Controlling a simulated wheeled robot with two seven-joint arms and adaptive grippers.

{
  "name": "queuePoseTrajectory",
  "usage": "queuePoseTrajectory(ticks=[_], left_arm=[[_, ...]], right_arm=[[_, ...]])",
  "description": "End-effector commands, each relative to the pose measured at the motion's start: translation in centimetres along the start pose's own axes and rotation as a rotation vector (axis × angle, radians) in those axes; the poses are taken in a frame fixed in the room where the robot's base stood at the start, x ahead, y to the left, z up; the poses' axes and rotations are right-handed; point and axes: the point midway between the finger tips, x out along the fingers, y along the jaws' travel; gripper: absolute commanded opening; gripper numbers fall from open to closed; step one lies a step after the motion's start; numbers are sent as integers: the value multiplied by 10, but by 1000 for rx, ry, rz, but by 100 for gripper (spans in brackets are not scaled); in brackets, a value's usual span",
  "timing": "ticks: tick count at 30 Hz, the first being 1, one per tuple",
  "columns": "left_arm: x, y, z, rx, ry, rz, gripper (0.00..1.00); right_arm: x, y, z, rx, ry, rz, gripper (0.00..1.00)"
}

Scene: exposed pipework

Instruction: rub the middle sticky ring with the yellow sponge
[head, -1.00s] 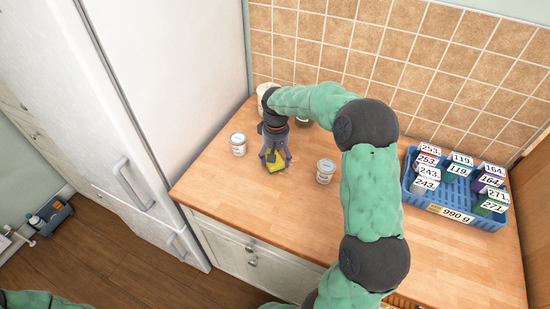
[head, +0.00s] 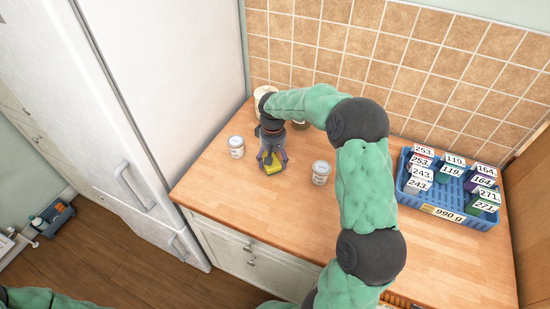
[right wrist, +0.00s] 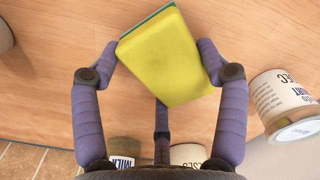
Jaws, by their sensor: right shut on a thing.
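My right gripper (head: 272,157) is shut on the yellow sponge (head: 271,168), low over the wooden counter between two white labelled cans. In the right wrist view the sponge (right wrist: 165,60) is tilted between the purple fingers, its yellow side facing the camera and a green layer along its far edge. I cannot tell whether the sponge touches the counter. No sticky ring shows in either view; the sponge and gripper hide the counter below them. My left gripper is out of view.
One can (head: 236,147) stands left of the gripper, another (head: 320,173) right of it. A cream canister (head: 263,99) and another container stand behind, partly hidden by my arm. A blue crate (head: 445,214) of numbered packets is at right. The front counter is clear.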

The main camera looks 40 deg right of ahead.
Motion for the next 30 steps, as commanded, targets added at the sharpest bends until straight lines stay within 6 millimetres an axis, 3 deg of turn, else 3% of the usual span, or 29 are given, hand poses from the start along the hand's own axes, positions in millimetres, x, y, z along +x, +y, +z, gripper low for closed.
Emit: queuePoseTrajectory(ticks=[3, 18, 30], left_arm=[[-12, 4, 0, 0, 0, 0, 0], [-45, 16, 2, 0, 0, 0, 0], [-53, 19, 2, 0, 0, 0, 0]], right_arm=[[-24, -2, 0, -1, 2, -1, 44], [-69, -4, -1, -3, 1, -1, 44], [-80, -5, -1, -4, 1, -1, 44]])
